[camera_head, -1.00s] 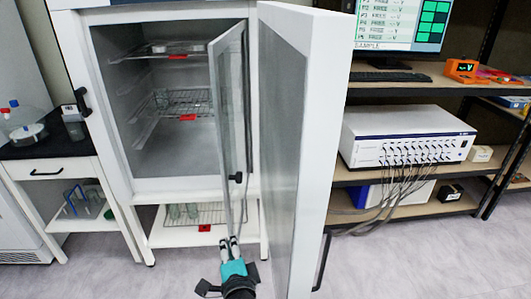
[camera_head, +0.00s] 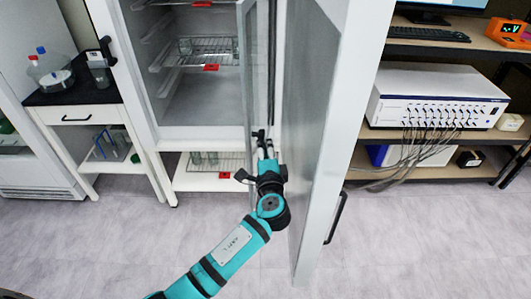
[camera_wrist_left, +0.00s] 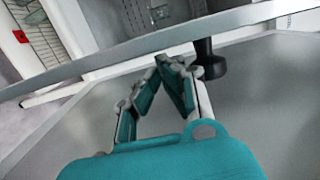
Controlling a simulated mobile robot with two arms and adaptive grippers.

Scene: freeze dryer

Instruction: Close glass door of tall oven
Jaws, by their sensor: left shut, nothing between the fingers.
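The tall oven (camera_head: 150,75) stands at the left centre with its chamber uncovered. Its glass door (camera_head: 246,60) stands open, seen nearly edge-on. In the left wrist view the glass door (camera_wrist_left: 150,42) crosses the upper part at a slant, with its black knob (camera_wrist_left: 208,60) beside my fingertips. My left gripper (camera_head: 265,150) is shut and empty, between the glass door and the open white outer door (camera_head: 320,130), close to the knob. I cannot tell whether it touches the glass door. In the left wrist view the left gripper (camera_wrist_left: 168,65) has its fingertips together. My right gripper is not in view.
Wire shelves (camera_head: 205,50) with red tags and glassware are inside the oven. The white outer door has a black handle (camera_head: 336,218). A shelf at right holds a white instrument (camera_head: 437,98) with cables. A bench (camera_head: 75,95) stands at left. The floor in front is clear.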

